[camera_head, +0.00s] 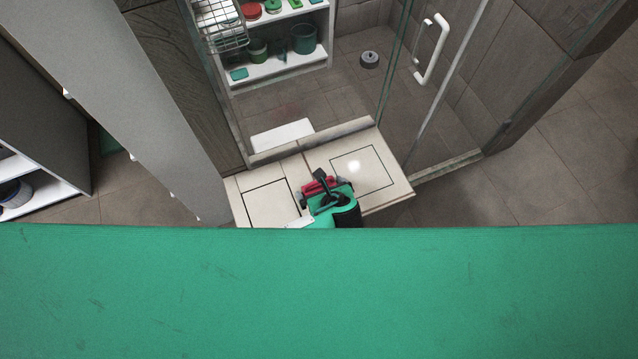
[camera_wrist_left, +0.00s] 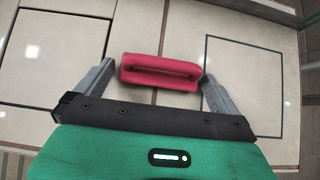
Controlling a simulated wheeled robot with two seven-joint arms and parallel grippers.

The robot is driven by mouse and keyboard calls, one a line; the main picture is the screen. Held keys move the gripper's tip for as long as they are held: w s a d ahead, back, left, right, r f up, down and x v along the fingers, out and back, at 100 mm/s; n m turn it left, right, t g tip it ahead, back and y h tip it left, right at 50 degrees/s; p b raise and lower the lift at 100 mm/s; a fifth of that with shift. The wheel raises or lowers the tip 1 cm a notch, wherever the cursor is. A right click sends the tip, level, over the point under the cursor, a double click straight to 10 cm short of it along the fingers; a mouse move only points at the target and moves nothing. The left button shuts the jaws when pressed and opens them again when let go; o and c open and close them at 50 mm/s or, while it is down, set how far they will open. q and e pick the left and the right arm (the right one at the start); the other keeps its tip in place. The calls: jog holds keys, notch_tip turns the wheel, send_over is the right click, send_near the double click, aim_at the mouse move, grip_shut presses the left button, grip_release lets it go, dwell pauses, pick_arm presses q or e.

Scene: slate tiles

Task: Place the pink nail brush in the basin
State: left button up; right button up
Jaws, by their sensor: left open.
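The pink nail brush (camera_head: 314,187) is a deep pink block on a pale bench top (camera_head: 392,183). In the left wrist view, the brush (camera_wrist_left: 160,73) lies lengthwise between the two fingertips of my left gripper (camera_wrist_left: 158,76). The fingers are open, one at each end of the brush, with no clear grip on it. In the head view, my left gripper (camera_head: 322,184) is over the bench and partly covers the brush. I cannot make out a basin in either view. My right gripper is not in view.
The bench top has two dark square outlines, left and right of the brush. Behind it are a glass shower screen with a white handle (camera_head: 433,49), a white shelf (camera_head: 275,68) with several items and a wire basket (camera_head: 219,24). A grey panel (camera_head: 130,70) stands left.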

pick_arm(q)
jog(key=c, duration=0.9)
jog(key=shift+r, duration=0.15)
